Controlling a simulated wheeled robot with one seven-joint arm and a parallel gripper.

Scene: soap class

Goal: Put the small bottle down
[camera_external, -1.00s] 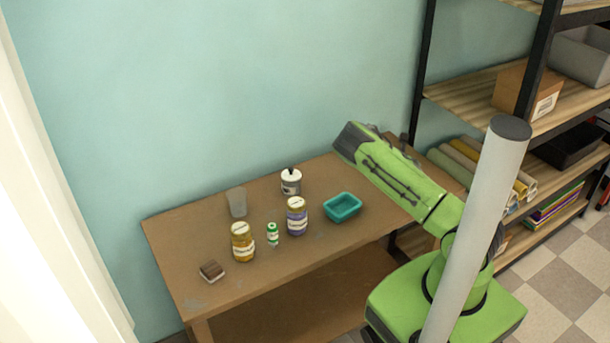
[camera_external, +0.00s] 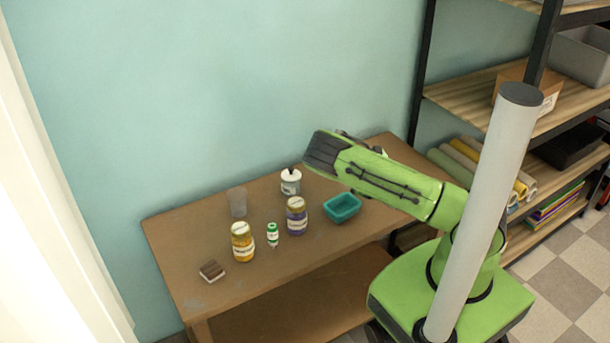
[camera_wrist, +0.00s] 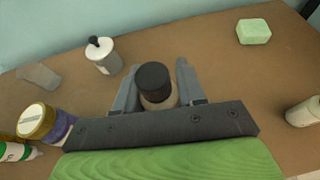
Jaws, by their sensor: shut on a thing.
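A small bottle (camera_wrist: 153,82) with a black cap and a beige body is between the fingers of my gripper (camera_wrist: 158,72) in the wrist view. The gripper is shut on it. The bottle looks roughly upright, seen from above; its base is hidden, so I cannot tell its height over the wooden table (camera_external: 215,285). In the external view my arm's dark end hangs over the back of the table, right of the white pump bottle (camera_external: 291,182), and hides the held bottle.
Green soap (camera_wrist: 254,31) and a pale bottle (camera_wrist: 304,111) are right in the wrist view.

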